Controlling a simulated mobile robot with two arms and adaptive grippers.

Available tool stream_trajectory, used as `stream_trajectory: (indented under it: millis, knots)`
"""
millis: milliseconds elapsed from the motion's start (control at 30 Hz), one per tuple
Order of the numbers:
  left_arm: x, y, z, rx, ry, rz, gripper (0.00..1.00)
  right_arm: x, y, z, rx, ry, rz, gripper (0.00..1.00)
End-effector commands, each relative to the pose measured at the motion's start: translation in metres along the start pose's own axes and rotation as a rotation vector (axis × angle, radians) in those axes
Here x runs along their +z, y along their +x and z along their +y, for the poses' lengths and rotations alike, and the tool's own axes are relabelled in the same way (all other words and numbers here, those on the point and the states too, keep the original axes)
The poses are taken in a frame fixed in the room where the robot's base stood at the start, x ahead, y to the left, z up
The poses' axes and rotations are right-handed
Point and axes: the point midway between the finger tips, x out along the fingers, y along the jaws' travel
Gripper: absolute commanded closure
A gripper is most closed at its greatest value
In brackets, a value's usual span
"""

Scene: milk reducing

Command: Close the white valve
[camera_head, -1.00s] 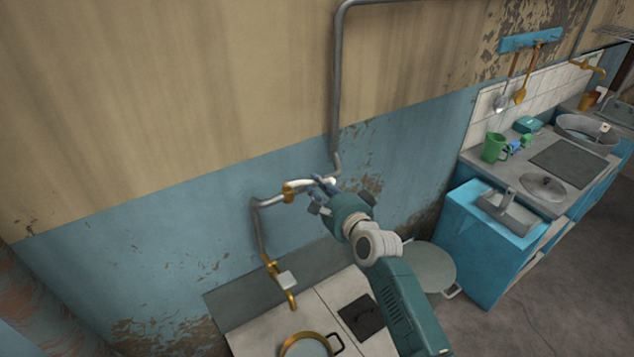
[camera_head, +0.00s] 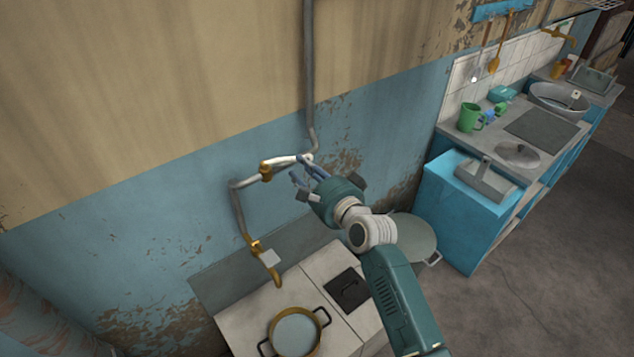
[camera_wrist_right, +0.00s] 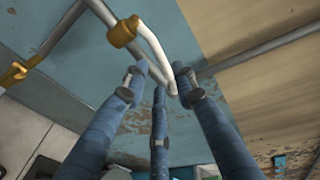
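The white valve lever (camera_head: 288,161) sticks out to the right from a brass fitting (camera_head: 265,171) on the grey wall pipe. It lies roughly along the upper pipe run. My right gripper (camera_head: 304,177) is just below and in front of the lever's free end, with its fingers spread. In the right wrist view the white lever (camera_wrist_right: 153,47) reaches down toward the gap between my blue fingers (camera_wrist_right: 158,80). Nothing is clamped; whether a finger touches the lever I cannot tell. My left gripper is out of view.
Below, a brass tap with a pale square handle (camera_head: 271,259) hangs over a white stove (camera_head: 245,325) holding a brass-rimmed pan (camera_head: 320,318). A large grey pot (camera_head: 412,238) stands right of the stove. A blue counter (camera_head: 462,225) stands further right. Open floor lies at lower right.

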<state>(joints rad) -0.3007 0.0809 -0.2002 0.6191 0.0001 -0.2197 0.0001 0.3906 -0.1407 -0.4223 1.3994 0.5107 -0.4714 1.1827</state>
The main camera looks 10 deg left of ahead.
Motion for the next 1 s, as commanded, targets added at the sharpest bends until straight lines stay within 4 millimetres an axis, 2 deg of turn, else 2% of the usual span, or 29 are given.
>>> stream_trajectory:
  millis: [200, 400, 567, 800, 867, 933, 967, 1000]
  knots:
    - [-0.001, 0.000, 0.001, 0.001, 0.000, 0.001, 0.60, -0.001, -0.043, 0.001, 0.001, 0.000, 0.002, 0.73]
    - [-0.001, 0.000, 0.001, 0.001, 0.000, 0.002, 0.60, -0.001, -0.068, 0.001, 0.002, 0.000, 0.001, 0.73]
    - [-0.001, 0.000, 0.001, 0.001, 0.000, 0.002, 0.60, -0.001, -0.076, 0.001, 0.002, 0.000, 0.001, 0.73]
    - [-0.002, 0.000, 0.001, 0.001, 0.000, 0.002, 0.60, -0.001, -0.076, 0.001, 0.002, 0.000, 0.001, 0.73]
    - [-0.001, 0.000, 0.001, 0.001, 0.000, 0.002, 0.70, -0.001, -0.076, 0.002, 0.004, -0.001, 0.001, 0.73]
    - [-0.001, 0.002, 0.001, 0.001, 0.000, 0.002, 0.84, -0.004, -0.075, 0.015, 0.020, -0.010, 0.008, 0.73]
    - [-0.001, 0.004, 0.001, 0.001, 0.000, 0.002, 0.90, -0.006, -0.074, 0.026, 0.034, -0.019, 0.014, 0.73]
    - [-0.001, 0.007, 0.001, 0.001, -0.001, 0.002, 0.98, -0.011, -0.074, 0.047, 0.063, -0.038, 0.024, 0.73]
